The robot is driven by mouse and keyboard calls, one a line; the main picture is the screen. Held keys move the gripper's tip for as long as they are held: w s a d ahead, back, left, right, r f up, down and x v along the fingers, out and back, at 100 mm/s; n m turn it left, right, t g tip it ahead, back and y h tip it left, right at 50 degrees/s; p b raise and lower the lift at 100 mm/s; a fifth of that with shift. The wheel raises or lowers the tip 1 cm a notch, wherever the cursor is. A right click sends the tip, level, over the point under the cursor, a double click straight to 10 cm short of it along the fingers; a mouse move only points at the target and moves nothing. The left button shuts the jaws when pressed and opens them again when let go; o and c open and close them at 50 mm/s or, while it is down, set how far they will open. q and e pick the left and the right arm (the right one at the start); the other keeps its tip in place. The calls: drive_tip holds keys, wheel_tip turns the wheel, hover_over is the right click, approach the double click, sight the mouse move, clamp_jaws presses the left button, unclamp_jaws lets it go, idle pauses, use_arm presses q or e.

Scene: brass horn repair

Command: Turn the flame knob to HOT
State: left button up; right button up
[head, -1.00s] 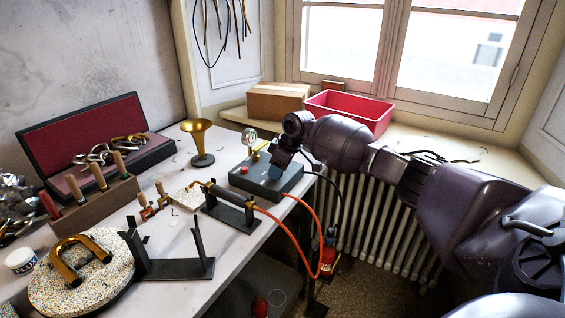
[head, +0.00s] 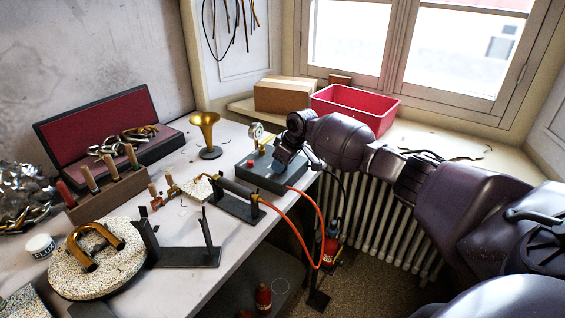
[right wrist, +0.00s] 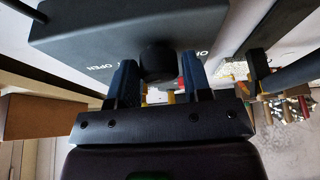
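The dark grey control box (head: 265,178) stands at the table's right edge, with a round gauge (head: 257,132) behind it and a red button (head: 250,163) on top. My right gripper (head: 280,162) is at the box's top. In the right wrist view, a black round knob (right wrist: 158,61) lies between the two blue fingers of my right gripper (right wrist: 160,85). The fingers are apart, with a narrow gap showing on the right side. White lettering reading "OPEN" is left of the knob; lettering on its right is partly hidden. The knob's pointer is not visible. My left gripper is out of view.
A torch on a stand (head: 236,206) with an orange hose is in front of the box. A brass bell (head: 208,128) stands behind left. A red bin (head: 355,108) and cardboard box (head: 284,95) sit on the sill. A radiator (head: 385,225) is below right.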

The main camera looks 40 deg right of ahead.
drive_tip(key=shift+o, duration=1.3)
drive_tip(key=shift+r, duration=0.15)
drive_tip(key=shift+s+r, duration=0.1)
drive_tip(key=shift+r, duration=0.25)
drive_tip(key=p+v, duration=0.2)
drive_tip(key=v, duration=0.8)
drive_tip(key=shift+d+f, duration=0.1)
drive_tip(key=shift+f, duration=0.05)
drive_tip(key=shift+s, duration=0.1)
